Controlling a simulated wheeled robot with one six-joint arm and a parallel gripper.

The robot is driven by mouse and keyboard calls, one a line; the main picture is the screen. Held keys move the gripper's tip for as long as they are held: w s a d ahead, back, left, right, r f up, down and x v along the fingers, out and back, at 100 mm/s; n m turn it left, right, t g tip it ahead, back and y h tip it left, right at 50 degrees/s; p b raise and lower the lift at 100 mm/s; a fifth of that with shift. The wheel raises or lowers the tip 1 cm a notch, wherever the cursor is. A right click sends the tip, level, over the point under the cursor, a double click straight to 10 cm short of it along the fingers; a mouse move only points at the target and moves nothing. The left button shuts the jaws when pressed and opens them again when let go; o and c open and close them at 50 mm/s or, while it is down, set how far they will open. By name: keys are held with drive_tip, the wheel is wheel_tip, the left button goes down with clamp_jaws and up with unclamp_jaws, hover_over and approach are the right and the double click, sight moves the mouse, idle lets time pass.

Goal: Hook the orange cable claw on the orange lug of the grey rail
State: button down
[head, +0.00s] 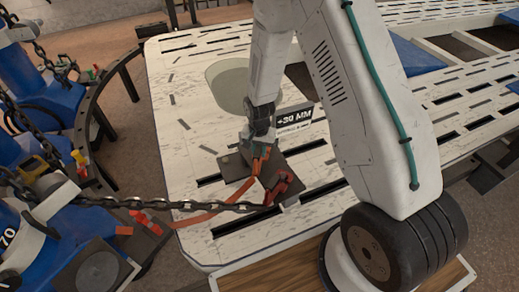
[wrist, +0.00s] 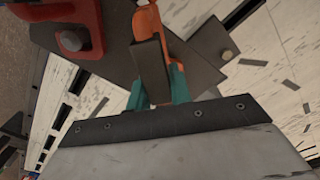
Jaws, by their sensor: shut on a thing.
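My gripper (head: 258,152) points down over a dark grey plate on the white slotted bench and is shut on an orange piece (head: 256,167), apparently the orange cable claw. In the wrist view the orange claw (wrist: 149,22) shows between teal finger pads (wrist: 160,92), partly behind a dark block. An orange strap (head: 205,216) runs left from the claw area across the bench. The dark grey plate (wrist: 205,62) lies close beneath. I cannot pick out the orange lug or grey rail with certainty, nor tell whether the claw touches the plate.
A red hook (head: 284,186) on a dark chain (head: 150,204) sits at the plate's right edge; it is close to my gripper in the wrist view (wrist: 72,28). Blue machines with chains stand at left.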

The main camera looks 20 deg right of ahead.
drive_tip(key=c, duration=1.2)
unclamp_jaws()
wheel_tip(320, 180, up, 8)
drive_tip(key=shift+f, duration=0.1)
drive_tip(key=s+r+n, duration=0.2)
drive_tip(key=s+r, duration=0.8)
drive_tip(key=r, duration=0.1)
drive_tip(key=s+d+r+n+t, duration=0.1)
drive_tip(key=s+r+n, duration=0.1)
drive_tip(key=s+r, duration=0.8)
drive_tip(key=s+d+r+n, duration=0.1)
drive_tip(key=s+r+n, duration=0.2)
drive_tip(key=s+r, duration=0.7)
wheel_tip(320, 180, up, 3)
drive_tip(key=shift+f, duration=0.2)
